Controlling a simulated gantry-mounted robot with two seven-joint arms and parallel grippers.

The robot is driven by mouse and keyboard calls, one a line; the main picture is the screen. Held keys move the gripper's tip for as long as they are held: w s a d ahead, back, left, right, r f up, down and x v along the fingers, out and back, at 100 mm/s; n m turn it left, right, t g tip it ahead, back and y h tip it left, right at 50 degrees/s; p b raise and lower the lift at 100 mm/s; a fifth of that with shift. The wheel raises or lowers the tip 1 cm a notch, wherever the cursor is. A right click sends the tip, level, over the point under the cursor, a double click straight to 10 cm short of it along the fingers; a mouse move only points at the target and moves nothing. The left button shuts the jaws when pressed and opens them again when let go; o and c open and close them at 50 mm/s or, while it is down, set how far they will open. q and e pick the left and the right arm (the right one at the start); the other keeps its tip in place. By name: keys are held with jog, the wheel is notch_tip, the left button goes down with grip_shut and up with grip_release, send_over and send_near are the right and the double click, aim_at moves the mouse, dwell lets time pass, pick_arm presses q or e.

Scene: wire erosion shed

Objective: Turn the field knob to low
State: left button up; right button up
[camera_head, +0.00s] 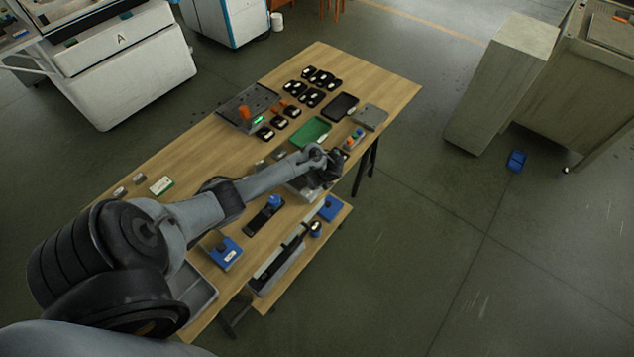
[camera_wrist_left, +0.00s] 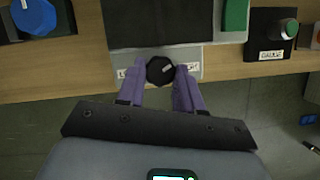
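The field knob (camera_wrist_left: 160,70) is a round black knob with a pale pointer mark, seen in the left wrist view on the front of a grey panel (camera_wrist_left: 194,54). White labels flank it, partly covered by my fingers; their text is not fully readable. The mark slants toward the right. My left gripper (camera_wrist_left: 160,74) has its two purple fingers on either side of the knob, with little or no visible gap. I cannot tell whether they press on it. In the head view my left gripper (camera_head: 326,172) is at the table's right edge and hides the knob. My right gripper is not in view.
In the head view the wooden table (camera_head: 390,92) carries several black parts, a green tray (camera_head: 310,132) and blue boxes (camera_head: 225,253). Floor beyond is open.

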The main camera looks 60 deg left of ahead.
pick_arm(q)
jog(key=c, duration=0.4)
